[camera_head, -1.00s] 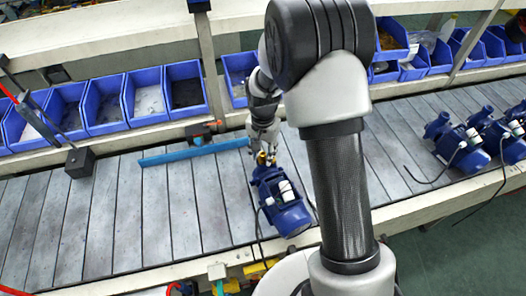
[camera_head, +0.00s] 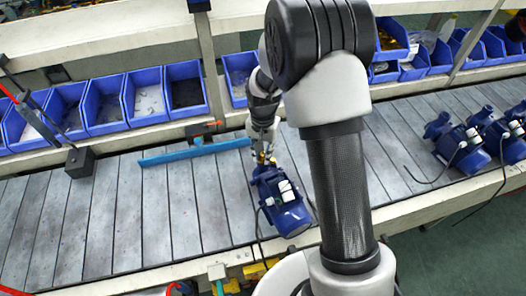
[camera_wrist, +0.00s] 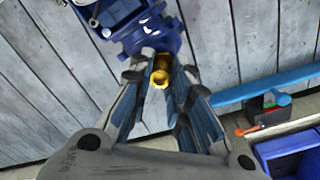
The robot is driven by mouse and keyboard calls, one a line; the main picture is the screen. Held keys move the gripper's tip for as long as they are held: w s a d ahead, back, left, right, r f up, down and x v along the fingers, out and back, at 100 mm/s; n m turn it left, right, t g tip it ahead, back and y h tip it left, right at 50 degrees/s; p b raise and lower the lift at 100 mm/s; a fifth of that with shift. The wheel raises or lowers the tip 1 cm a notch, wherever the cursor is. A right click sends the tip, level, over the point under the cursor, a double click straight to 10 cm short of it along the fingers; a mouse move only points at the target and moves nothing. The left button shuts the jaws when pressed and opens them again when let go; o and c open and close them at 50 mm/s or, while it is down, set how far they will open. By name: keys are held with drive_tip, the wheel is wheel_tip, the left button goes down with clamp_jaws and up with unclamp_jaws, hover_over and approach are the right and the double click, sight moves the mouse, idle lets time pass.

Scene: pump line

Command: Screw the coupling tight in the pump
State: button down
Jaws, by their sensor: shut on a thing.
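The blue pump (camera_head: 280,200) lies on the slatted conveyor, and part of it shows at the top of the wrist view (camera_wrist: 150,38). The brass coupling (camera_wrist: 160,74) sits at the pump's near port in the wrist view, between my fingers. My gripper (camera_wrist: 160,82) is shut on the coupling. In the head view my gripper (camera_head: 264,150) is at the pump's upper end, and only a bit of brass shows there. How deep the coupling sits in the port is hidden.
A blue bar (camera_head: 195,150) lies across the conveyor left of my gripper. Blue bins (camera_head: 105,105) line the shelf behind. More blue pumps (camera_head: 460,145) stand at the right, with dark cables.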

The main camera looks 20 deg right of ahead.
drive_tip(key=shift+m, duration=1.7)
drive_tip(key=shift+m, duration=0.6)
drive_tip(key=c, duration=1.8)
unclamp_jaws()
drive_tip(key=shift+o, duration=0.7)
drive_tip(key=o, duration=0.5)
drive_tip(key=shift+c, duration=0.2)
drive_tip(key=shift+r, duration=0.1)
